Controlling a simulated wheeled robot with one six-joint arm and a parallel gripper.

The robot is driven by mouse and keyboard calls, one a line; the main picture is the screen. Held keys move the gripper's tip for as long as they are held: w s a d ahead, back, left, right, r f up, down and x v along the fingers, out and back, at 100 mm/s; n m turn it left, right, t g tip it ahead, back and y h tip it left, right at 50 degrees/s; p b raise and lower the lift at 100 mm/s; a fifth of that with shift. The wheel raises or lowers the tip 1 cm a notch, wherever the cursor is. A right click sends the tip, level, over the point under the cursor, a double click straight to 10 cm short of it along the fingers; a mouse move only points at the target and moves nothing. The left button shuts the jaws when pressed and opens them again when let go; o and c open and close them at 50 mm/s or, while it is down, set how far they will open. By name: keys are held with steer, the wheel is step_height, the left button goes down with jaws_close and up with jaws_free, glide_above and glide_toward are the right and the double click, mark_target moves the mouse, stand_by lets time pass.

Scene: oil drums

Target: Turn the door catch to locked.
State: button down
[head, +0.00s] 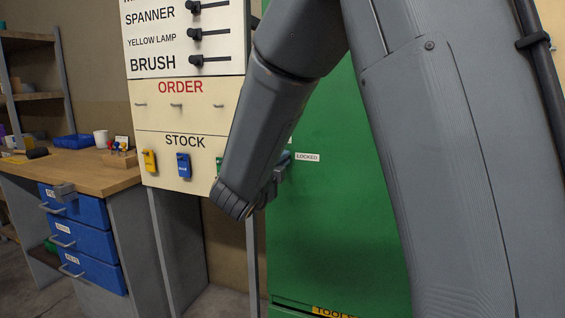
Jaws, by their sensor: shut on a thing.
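A green cabinet door (340,215) stands at the middle right, partly behind my arm. A small white label (307,157) on it reads LOCKED. My gripper (280,170) is at the door's left side, just left of and slightly below this label, and is shut on the door catch. The catch is mostly hidden behind my gripper and wrist, so I cannot tell which way it points.
A pale board (165,103) with ORDER and STOCK rows, hooks and coloured tags stands left of the door. A wooden workbench (75,172) with blue drawers (78,238) is at the far left. A yellow TOOLS label (333,312) sits low on the cabinet.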

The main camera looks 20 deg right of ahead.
steer(key=c, duration=1.9)
jaws_free()
steer(key=shift+o, duration=0.2)
steer(key=v, duration=0.7)
steer(key=shift+s+a, duration=0.2)
steer(key=shift+s, duration=0.15)
